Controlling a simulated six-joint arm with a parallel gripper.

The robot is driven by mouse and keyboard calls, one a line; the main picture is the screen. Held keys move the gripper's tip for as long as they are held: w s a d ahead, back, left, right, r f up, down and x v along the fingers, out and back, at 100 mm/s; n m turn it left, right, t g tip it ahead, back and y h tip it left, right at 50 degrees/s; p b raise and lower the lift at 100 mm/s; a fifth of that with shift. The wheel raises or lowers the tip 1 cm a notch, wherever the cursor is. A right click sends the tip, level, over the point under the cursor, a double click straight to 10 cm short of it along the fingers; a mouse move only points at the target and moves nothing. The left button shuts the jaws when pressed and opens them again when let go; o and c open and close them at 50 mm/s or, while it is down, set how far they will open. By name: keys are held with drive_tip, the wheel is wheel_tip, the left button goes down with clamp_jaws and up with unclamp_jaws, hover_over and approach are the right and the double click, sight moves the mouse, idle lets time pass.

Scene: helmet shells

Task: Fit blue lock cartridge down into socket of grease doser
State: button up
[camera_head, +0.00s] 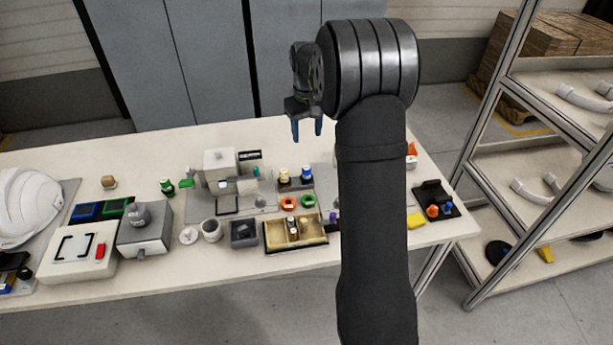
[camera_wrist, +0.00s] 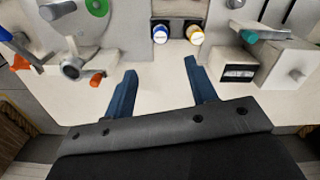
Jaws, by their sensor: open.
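A blue-capped cartridge (camera_head: 306,174) stands upright in a dark holder (camera_head: 296,186), beside a yellow-capped one (camera_head: 284,177). In the wrist view the blue cap (camera_wrist: 160,34) is left of the yellow cap (camera_wrist: 194,34). My gripper (camera_head: 307,128) is open and empty, held high above the table's back part. In the wrist view its blue fingers (camera_wrist: 160,72) are spread with bare table between them. I cannot tell for sure which device is the grease doser; a white box (camera_head: 220,163) with a dark label plate stands left of the holder. No socket shows clearly.
Orange (camera_head: 288,203) and green (camera_head: 308,201) rings and a divided tray (camera_head: 270,242) lie in front of the holder. A grey box (camera_head: 146,236) and white helmet (camera_head: 22,200) stand left. My arm hides part of the table's right side. A shelf rack stands right.

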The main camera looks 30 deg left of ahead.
sight(307, 167)
wheel_tip(307, 167, down, 15)
drive_tip(key=shift+a, duration=0.1)
drive_tip(key=c, duration=1.1)
